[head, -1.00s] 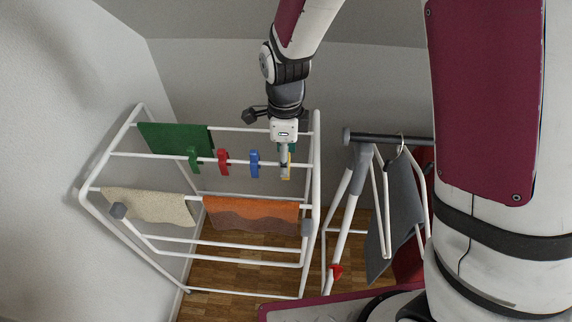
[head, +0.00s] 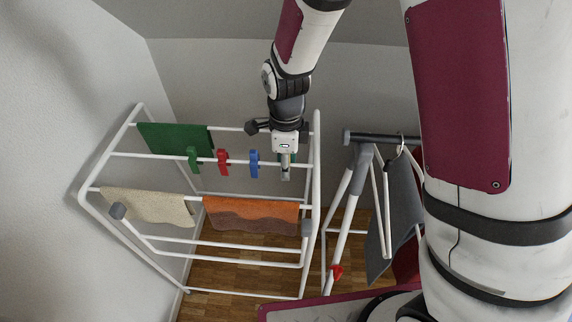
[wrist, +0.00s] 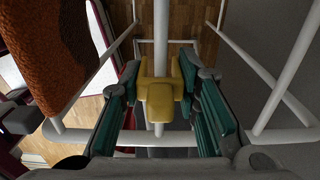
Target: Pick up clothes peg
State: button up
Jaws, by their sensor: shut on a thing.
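A yellow clothes peg (wrist: 160,98) sits at the middle of the wrist view, over a white rack bar (wrist: 160,30). I cannot tell whether it still grips the bar. My gripper (wrist: 160,75) has its green-padded fingers on both sides of the peg and is shut on it. In the head view my gripper (head: 286,170) is at the right end of the peg bar and hides the yellow peg. A green peg (head: 193,159), a red peg (head: 223,161) and a blue peg (head: 254,163) sit in a row left of it.
The white drying rack (head: 317,200) holds a green cloth (head: 175,138), a beige cloth (head: 150,207) and an orange cloth (head: 252,216). Right of it stands a clothes stand (head: 375,138) with a grey garment (head: 400,215). A wall is close on the left.

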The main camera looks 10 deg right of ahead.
notch_tip(320, 180, up, 10)
jog(key=shift+r+p, duration=0.1)
jog(key=shift+p, duration=0.25)
dwell(0.4)
jog(key=shift+a, duration=0.1)
